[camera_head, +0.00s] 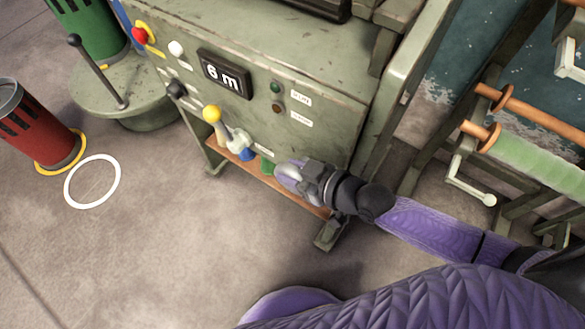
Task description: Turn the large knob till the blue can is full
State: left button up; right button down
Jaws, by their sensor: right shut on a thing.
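My right gripper (300,178) is shut at the lower right of the green machine panel (310,125). It covers most of what it holds, which appears to be the large knob. I cannot make out a whole blue can. A small blue part (248,154) sits low on the panel. My left gripper is not in view.
A yellow-ball lever (212,114), a pale knob (238,138) and a small green part (267,168) line the panel's lower edge. A red can (40,128) stands at left, beside an empty white floor ring (92,181). A crank frame (465,185) stands at right. Floor at lower left is clear.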

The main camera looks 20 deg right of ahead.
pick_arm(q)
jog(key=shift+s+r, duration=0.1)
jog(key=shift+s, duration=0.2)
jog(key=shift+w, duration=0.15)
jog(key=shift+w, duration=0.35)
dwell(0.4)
pick_arm(e)
jog(key=shift+c, duration=2.4)
grip_release()
jog(key=shift+o, duration=0.7)
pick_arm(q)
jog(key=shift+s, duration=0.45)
pick_arm(e)
jog(key=shift+d, duration=0.1)
